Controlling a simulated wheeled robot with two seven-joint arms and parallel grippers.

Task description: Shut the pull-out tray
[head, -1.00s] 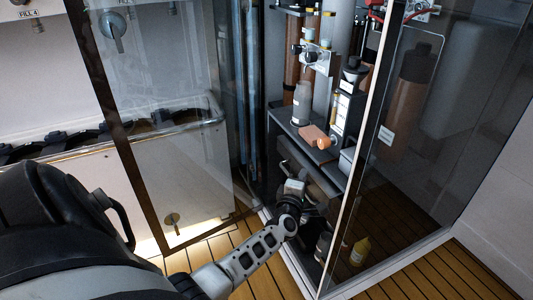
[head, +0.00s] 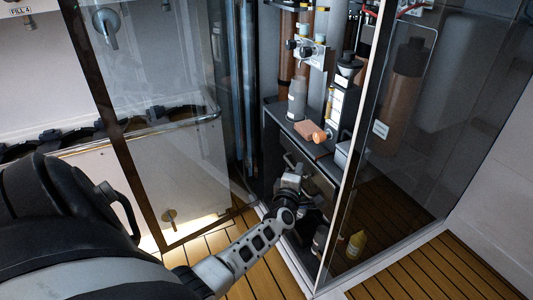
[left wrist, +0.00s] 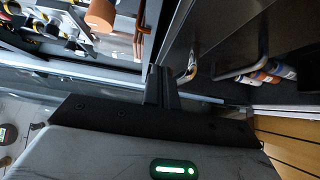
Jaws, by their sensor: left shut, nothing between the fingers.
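The pull-out tray (head: 283,122) is a dark shelf in the glass-fronted cabinet, carrying a grey bottle (head: 297,100) and an orange-brown item (head: 311,131). Below its surface is a dark front with a curved metal handle (head: 291,160). My left gripper (head: 290,181) is shut and empty, low at the cabinet opening, close to this front. In the left wrist view its dark fingers (left wrist: 160,85) point at the opening, with a curved metal handle (left wrist: 192,66) just to their right. I cannot tell whether they touch the front. My right gripper is not in view.
An open glass door (head: 165,140) with a dark frame stands left of the opening. A fixed glass panel (head: 400,160) is on the right. A yellow bottle (head: 356,244) and other containers stand low in the cabinet. The wooden floor (head: 425,270) in front is clear.

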